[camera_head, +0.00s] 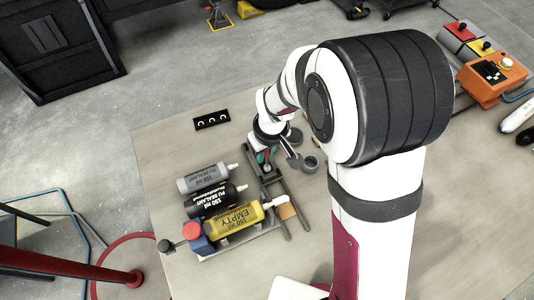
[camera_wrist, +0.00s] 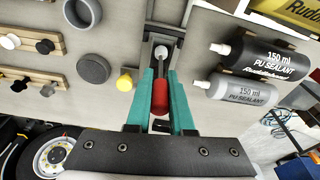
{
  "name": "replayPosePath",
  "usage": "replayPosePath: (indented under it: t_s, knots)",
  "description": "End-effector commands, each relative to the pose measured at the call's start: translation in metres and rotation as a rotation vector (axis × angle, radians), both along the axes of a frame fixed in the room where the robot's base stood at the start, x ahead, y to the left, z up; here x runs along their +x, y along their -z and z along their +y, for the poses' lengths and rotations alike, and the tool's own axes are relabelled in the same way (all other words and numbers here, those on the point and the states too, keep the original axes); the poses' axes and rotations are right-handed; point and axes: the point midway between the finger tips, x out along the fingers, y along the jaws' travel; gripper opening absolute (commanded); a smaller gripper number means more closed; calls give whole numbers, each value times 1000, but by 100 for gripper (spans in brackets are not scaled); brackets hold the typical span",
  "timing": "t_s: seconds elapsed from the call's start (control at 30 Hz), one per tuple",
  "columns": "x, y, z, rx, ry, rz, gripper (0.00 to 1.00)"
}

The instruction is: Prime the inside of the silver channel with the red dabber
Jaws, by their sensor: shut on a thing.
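My gripper (camera_wrist: 160,82) has teal fingers shut on the red handle of the dabber (camera_wrist: 160,98) in the wrist view. The dabber's thin shaft points away from the fingers to a pale round tip. That tip lies over the near end of a grey, rail-sided channel piece (camera_wrist: 165,22), which looks like the silver channel. I cannot tell whether the tip touches its inside. In the head view my gripper (camera_head: 265,158) is low over the grey rail frame (camera_head: 279,192) on the table, and my wrist partly hides it.
Grey (camera_head: 203,178) and black (camera_head: 215,199) sealant tubes and a yellow tube (camera_head: 231,220) lie left of the rail frame. In the wrist view, grey round cups (camera_wrist: 93,69), a yellow knob (camera_wrist: 124,82) and wooden strips of knobs (camera_wrist: 30,40) stand left. Bare table (camera_head: 165,140) shows at the far left.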

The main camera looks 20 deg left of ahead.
Motion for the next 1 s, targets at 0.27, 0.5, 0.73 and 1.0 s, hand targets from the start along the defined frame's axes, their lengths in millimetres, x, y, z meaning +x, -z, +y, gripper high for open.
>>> replayPosePath:
  t_s: [0.27,0.5,0.73,1.0]
  knots:
    - [8,1,8,0,0,0,0]
    - [15,0,15,0,0,0,0]
    - [21,1,21,0,0,0,0]
    - [29,0,29,-1,1,1,0]
